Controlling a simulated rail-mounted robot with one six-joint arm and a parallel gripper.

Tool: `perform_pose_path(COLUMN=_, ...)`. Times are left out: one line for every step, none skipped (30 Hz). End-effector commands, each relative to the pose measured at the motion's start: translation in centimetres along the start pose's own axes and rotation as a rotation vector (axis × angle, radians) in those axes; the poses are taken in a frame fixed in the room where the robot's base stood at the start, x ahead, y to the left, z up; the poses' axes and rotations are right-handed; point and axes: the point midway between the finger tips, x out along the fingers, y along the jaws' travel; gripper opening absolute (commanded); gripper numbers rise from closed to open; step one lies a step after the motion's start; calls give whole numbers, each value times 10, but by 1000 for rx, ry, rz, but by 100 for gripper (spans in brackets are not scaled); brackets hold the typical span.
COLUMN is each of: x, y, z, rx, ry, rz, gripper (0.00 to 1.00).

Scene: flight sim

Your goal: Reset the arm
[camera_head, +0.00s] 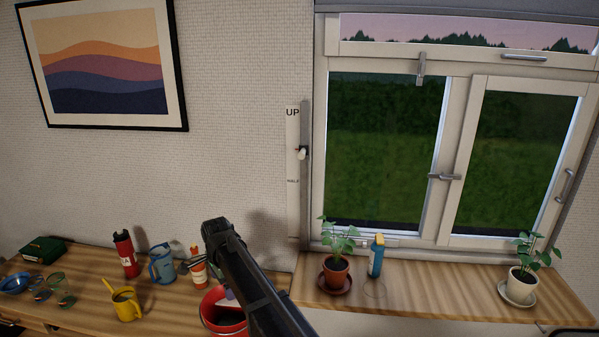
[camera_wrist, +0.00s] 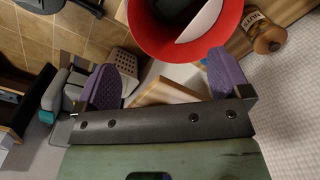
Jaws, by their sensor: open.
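My gripper (camera_wrist: 165,82) shows in the wrist view as two purple fingers set wide apart, with nothing held between them. A red bucket (camera_wrist: 157,40) is just beyond the fingers in that view, with a pale piece inside. In the head view my dark arm rises from the bottom centre in front of the red bucket (camera_head: 209,318) and hides part of it. Only a small purple patch shows beside the arm there, so most of my gripper is hidden.
A wooden counter (camera_head: 75,320) holds a yellow watering can (camera_head: 126,306), a blue jug (camera_head: 161,266) and a red bottle (camera_head: 125,254). Potted plants (camera_head: 336,272) and a blue bottle (camera_head: 376,258) stand on the windowsill (camera_head: 440,288). The space before the window is clear.

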Motion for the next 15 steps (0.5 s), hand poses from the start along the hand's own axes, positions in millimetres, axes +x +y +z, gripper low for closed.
perform_pose_path(x=1, y=42, z=-10, rx=-194, ry=0, rz=1, gripper=95)
perform_pose_path(x=2, y=64, z=-20, rx=-322, ry=0, rz=1, gripper=95)
perform_pose_path(x=3, y=98, z=-38, rx=-485, ry=1, rz=1, gripper=95)
perform_pose_path(x=4, y=124, z=-53, rx=-601, ry=0, rz=1, gripper=95)
perform_pose_path(x=5, y=152, z=-68, rx=-706, ry=0, rz=1, gripper=95)
perform_pose_path(x=6, y=188, z=-86, rx=-828, ry=0, rz=1, gripper=95)
perform_pose_path(x=7, y=215, z=-99, rx=-903, ry=0, rz=1, gripper=95)
perform_pose_path(x=8, y=242, z=-111, rx=-968, ry=0, rz=1, gripper=95)
perform_pose_path(x=9, y=277, z=-125, rx=-1033, ry=0, rz=1, gripper=95)
perform_pose_path(x=10, y=303, z=-134, rx=-1060, ry=0, rz=1, gripper=95)
perform_pose_path(x=11, y=326, z=-143, rx=-1071, ry=0, rz=1, gripper=95)
perform_pose_path(x=12, y=354, z=-152, rx=-1058, ry=0, rz=1, gripper=95)
perform_pose_path(x=13, y=372, z=-158, rx=-1026, ry=0, rz=1, gripper=95)
perform_pose_path(x=14, y=387, z=-164, rx=-992, ry=0, rz=1, gripper=95)
perform_pose_path(x=14, y=402, z=-172, rx=-953, ry=0, rz=1, gripper=95)
